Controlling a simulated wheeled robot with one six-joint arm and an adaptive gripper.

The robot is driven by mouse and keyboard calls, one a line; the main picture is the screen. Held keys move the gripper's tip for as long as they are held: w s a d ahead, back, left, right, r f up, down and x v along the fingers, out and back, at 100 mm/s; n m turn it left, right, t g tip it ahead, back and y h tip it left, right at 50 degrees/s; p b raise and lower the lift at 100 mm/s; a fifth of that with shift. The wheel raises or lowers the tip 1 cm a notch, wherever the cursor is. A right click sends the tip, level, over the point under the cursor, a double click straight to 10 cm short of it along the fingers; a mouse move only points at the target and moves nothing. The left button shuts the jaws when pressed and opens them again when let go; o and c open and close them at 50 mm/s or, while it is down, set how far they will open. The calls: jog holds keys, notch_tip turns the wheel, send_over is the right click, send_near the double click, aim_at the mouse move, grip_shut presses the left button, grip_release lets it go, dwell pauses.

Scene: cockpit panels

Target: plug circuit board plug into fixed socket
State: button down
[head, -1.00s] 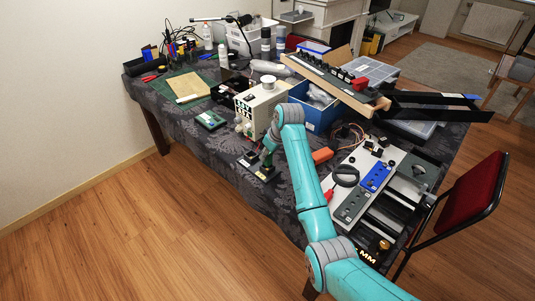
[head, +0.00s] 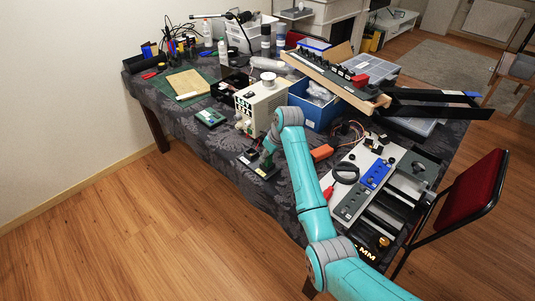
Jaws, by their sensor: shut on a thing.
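My gripper (head: 267,157) is at the near edge of the table, below the bent teal arm, and is small and dark in the head view. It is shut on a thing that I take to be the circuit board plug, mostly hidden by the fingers. Right below the fingers is a small green and dark piece (head: 266,171) on the cloth. I cannot tell whether it is the plug's board or the fixed socket, or whether the two touch. A small dark block (head: 249,156) with a pale label lies just left of the gripper.
A white power box (head: 258,103) stands behind the gripper. A green board with a display (head: 209,118) lies left of it. A blue bin (head: 316,107) and an orange block (head: 321,152) are to the right.

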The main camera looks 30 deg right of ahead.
jog(key=shift+f, duration=0.4)
jog(key=c, duration=0.8)
grip_release()
jog(key=shift+f, duration=0.1)
jog(key=v, duration=1.2)
